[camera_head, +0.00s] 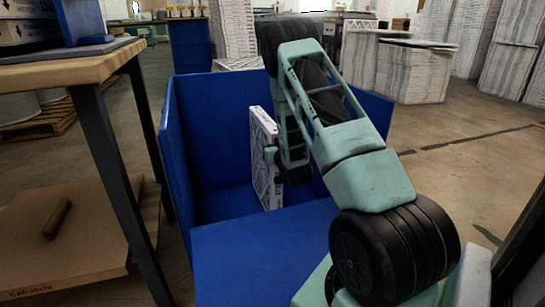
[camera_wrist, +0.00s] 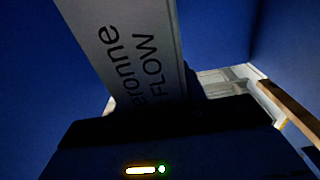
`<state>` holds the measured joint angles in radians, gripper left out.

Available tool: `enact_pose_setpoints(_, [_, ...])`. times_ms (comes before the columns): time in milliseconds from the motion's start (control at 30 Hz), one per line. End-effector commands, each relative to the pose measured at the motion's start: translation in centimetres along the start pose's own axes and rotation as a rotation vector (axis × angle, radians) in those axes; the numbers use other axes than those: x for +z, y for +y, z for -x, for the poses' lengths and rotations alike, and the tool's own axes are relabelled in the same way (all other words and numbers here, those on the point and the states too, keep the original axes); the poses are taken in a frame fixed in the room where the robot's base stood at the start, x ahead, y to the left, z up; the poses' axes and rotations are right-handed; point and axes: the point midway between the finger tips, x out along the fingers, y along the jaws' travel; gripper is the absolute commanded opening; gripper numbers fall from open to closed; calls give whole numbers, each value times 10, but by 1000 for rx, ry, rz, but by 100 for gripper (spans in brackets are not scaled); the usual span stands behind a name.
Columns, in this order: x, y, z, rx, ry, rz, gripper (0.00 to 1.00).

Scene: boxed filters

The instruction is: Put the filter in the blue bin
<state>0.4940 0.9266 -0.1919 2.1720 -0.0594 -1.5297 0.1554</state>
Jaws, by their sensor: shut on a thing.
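The filter (camera_head: 264,158) is a thin, flat white panel with a printed face, held upright inside the blue bin (camera_head: 205,150). My gripper (camera_head: 272,156) reaches down into the bin and is shut on the filter's edge. In the wrist view the filter (camera_wrist: 135,45) shows dark lettering and runs down to the dark gripper body, which hides its near end. Blue bin walls (camera_wrist: 40,70) fill much of that view. I cannot tell whether the filter's lower edge touches the bin floor.
A wooden-topped table (camera_head: 70,68) with black legs stands close to the bin's left side. A brown cardboard box (camera_head: 75,245) lies under it. White wrapped stacks (camera_head: 415,72) stand behind to the right. Open floor lies right of the bin.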

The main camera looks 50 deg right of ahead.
Motion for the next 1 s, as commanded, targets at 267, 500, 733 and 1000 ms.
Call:
enact_pose_setpoints(267, [27, 0, 0, 1, 1, 0, 0])
enact_pose_setpoints(500, [29, 0, 0, 1, 1, 0, 0])
enact_pose_setpoints(733, [29, 0, 0, 0, -1, 0, 62])
enact_pose_setpoints(1000, [25, 0, 2, 0, -2, 0, 62])
